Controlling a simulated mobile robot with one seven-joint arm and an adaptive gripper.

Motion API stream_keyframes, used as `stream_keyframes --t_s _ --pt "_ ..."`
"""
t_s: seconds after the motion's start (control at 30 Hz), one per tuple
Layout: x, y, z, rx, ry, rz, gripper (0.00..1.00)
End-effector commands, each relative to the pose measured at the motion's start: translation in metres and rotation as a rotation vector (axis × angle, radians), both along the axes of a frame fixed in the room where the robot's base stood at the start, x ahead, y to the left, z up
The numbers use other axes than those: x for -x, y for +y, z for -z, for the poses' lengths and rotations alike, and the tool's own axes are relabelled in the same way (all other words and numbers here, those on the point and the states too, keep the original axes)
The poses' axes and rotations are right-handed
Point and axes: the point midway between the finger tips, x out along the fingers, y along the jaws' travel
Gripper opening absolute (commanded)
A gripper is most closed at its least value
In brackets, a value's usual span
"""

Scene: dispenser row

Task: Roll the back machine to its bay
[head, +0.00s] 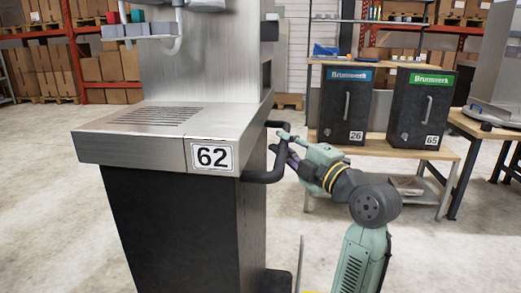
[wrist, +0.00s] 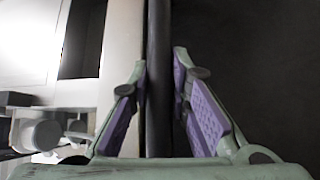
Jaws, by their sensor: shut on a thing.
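The machine labelled 62 (head: 184,218) stands upright at the left and centre of the head view, with a steel top and a dark cabinet below. A black bar handle (head: 262,177) sticks out from its right side. My gripper (head: 284,146) is at this handle, coming from the right. In the wrist view the dark handle bar (wrist: 159,60) runs between the two purple-padded fingers of my gripper (wrist: 160,92). The gripper is shut on the handle. The exact finger contact is partly hidden in the head view.
A wooden bench (head: 440,152) behind my arm holds a blue-labelled box 26 (head: 341,105) and a green-labelled box 65 (head: 421,110). Another table (head: 480,126) stands at the right edge. Racks with cartons (head: 105,66) line the back. Bare floor (head: 45,200) lies left of the machine.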

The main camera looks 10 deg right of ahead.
Motion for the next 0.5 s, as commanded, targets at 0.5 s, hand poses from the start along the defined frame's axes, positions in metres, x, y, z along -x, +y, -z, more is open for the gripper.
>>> stream_keyframes --t_s 0.5 --pt "0.034 -0.102 -0.001 -0.007 -0.006 0.021 0.00"
